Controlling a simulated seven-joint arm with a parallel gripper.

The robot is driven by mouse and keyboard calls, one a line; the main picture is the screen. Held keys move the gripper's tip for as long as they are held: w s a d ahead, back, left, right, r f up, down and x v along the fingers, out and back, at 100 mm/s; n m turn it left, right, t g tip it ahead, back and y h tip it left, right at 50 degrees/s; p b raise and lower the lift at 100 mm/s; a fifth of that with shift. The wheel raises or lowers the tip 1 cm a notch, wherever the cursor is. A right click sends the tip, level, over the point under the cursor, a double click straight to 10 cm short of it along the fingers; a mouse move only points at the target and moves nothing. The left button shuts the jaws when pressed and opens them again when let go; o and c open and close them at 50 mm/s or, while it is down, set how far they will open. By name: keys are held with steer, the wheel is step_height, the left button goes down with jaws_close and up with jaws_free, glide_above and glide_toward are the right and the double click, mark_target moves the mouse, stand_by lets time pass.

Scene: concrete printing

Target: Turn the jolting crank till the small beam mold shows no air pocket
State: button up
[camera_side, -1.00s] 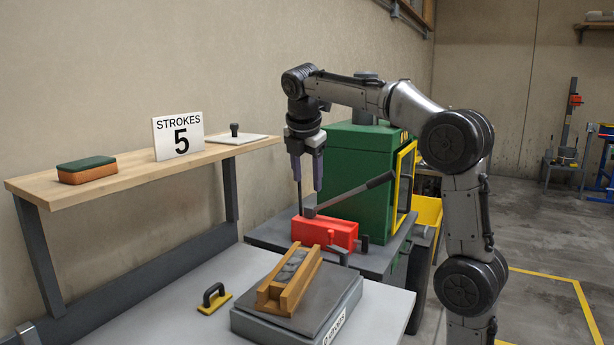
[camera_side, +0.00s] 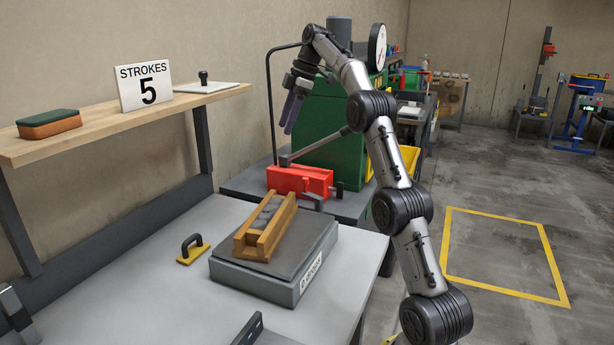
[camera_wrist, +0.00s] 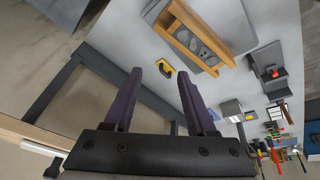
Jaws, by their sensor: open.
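The small wooden beam mold (camera_side: 247,252) lies on the grey jolting table (camera_side: 262,276), filled with lumpy grey mix; it also shows in the wrist view (camera_wrist: 178,17). A small grey crank-like handle (camera_side: 313,201) stands at the table's far side, apart from my gripper. My gripper (camera_side: 289,130) is open and empty, tilted, above a red box (camera_side: 298,181) with a long grey lever (camera_side: 318,145). The wrist view shows its two dark purple fingers (camera_wrist: 160,73) apart, with nothing between them.
A yellow float with a black handle (camera_side: 193,250) lies left of the jolting table. A shelf (camera_side: 120,122) carries a sign reading STROKES 5 (camera_side: 145,88) and a green-orange sponge (camera_side: 49,123). A green machine (camera_side: 335,160) stands behind the red box.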

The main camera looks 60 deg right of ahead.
steer(key=s+d+f+m, duration=0.1)
steer(key=s+d+f, duration=0.25)
steer(key=d, duration=0.25)
steer(key=s+d+f+m, duration=0.2)
steer(key=s+d+f, duration=0.15)
steer(key=d, duration=0.25)
steer(key=x, duration=0.9)
steer(key=w+x, duration=0.1)
steer(key=x, duration=0.4)
steer(key=shift+w+a+r, duration=0.1)
steer(key=shift+a+r, duration=0.1)
steer(key=shift+c, duration=0.3)
jaws_close()
